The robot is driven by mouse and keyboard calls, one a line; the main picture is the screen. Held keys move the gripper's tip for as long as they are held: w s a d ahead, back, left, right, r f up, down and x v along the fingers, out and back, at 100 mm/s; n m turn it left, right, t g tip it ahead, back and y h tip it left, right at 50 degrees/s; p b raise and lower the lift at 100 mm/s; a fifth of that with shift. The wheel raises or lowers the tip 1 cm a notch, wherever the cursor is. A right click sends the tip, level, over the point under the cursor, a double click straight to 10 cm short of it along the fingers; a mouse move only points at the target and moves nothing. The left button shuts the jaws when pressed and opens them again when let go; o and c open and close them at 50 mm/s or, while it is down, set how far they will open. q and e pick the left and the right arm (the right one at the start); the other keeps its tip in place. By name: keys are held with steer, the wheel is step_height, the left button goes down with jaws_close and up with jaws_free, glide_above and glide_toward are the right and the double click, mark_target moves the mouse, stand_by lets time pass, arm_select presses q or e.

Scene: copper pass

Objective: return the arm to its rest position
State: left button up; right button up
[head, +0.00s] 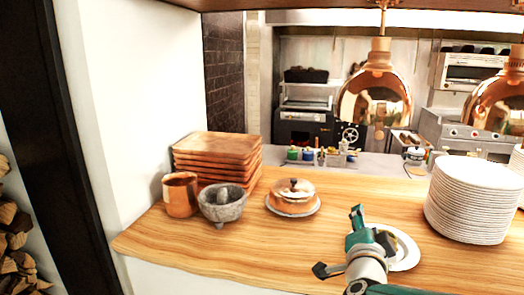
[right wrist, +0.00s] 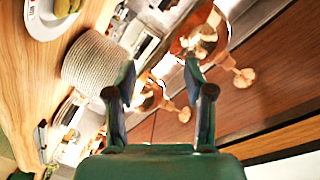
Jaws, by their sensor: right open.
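My right gripper (head: 345,242) is over the front of the wooden counter (head: 230,245) in the head view, in front of a white plate (head: 409,252) that it partly hides. In the right wrist view its two dark fingertips (right wrist: 160,92) stand wide apart with nothing between them. The gripper is open and empty. My left arm and gripper are not in view.
A tall plate stack (head: 473,203) stands right of my gripper. Copper heat lamps (head: 375,98) hang above the counter. A copper-lidded dish (head: 293,197), a stone mortar (head: 222,204), a copper mug (head: 180,195) and stacked wooden boards (head: 217,147) stand left. The front-left counter is clear.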

steer(key=s+a+f+n+g+y, duration=0.1)
steer(key=a+f+n+g+y, duration=0.15)
steer(key=f, duration=0.75)
steer(key=s+a+f+n+g+y, duration=0.1)
steer(key=s+f+n+g+y, duration=0.15)
steer(key=f, duration=0.85)
steer(key=s+a+f+n+g+y, duration=0.1)
steer(key=a+f+n, duration=0.15)
steer(key=f, duration=0.75)
steer(key=s+a+f+n+g+y, duration=0.1)
steer(key=s+f+g, duration=0.3)
steer(key=s+f, duration=0.5)
steer(key=s+a+f+n+g+y, duration=0.2)
steer(key=s+f+g, duration=0.3)
steer(key=s+f, duration=0.5)
steer(key=s+n, duration=0.1)
steer(key=s, duration=0.4)
steer(key=shift+a+n+y, duration=0.2)
steer(key=shift+n+y, duration=0.1)
steer(key=shift+n, duration=0.05)
